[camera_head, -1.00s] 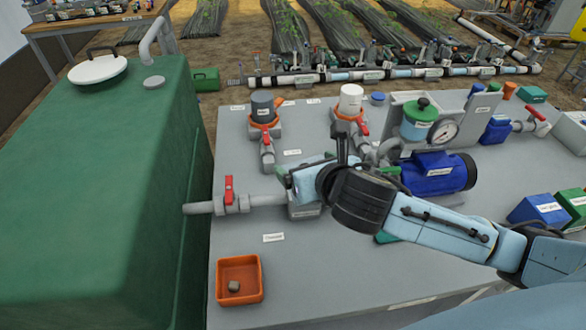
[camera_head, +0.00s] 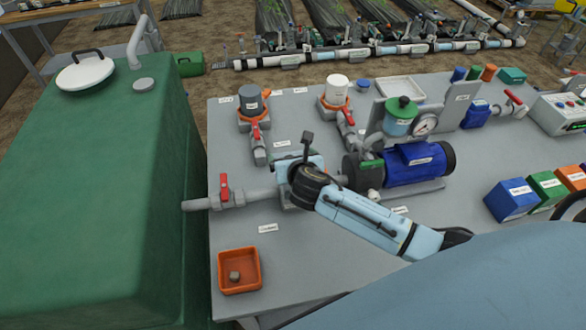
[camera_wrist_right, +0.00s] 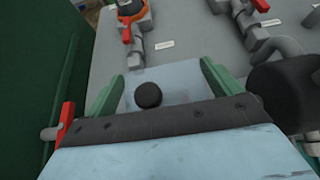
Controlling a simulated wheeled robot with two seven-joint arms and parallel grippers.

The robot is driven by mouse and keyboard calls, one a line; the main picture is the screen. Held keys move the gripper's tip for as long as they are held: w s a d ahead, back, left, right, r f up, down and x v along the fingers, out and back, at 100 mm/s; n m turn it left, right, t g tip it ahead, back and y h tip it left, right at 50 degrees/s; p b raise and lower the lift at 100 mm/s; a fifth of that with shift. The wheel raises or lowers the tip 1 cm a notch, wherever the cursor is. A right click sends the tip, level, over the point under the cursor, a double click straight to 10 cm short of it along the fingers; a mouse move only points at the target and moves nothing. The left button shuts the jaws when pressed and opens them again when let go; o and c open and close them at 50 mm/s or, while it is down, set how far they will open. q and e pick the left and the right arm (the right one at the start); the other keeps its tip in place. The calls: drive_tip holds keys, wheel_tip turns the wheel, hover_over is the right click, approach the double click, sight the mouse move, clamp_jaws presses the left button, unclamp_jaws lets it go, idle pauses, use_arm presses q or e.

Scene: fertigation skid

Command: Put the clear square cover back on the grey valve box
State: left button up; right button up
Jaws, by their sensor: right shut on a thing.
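My right gripper (camera_head: 297,166) is over the left part of the grey skid table, above the inline pipe. In the right wrist view its two green fingers (camera_wrist_right: 163,88) stand on either side of the clear square cover (camera_wrist_right: 180,78), which has a round black knob. The gripper is shut on the cover, which looks roughly flat. The grey valve box (camera_head: 287,201) sits on the pipe right of the red-handled valve, mostly hidden under my wrist. I cannot tell whether the cover touches the box. My left gripper is not in view.
A red-handled valve (camera_head: 224,190) is just left of the box, and a blue pump (camera_head: 418,164) is to the right. Two filters with red valves stand behind. An orange tray (camera_head: 239,284) with a small grey piece is in front. A green tank (camera_head: 100,200) fills the left.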

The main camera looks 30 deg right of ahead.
wheel_tip(320, 180, down, 4)
drive_tip(key=shift+r+b, duration=0.1)
drive_tip(key=shift+b, duration=0.45)
drive_tip(key=shift+f, duration=0.2)
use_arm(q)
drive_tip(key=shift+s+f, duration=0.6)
use_arm(e)
drive_tip(key=shift+r, duration=0.1)
drive_tip(key=shift+f, duration=0.45)
drive_tip(key=o, duration=0.8)
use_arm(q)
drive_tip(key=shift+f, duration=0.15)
use_arm(e)
drive_tip(key=shift+o, duration=0.2)
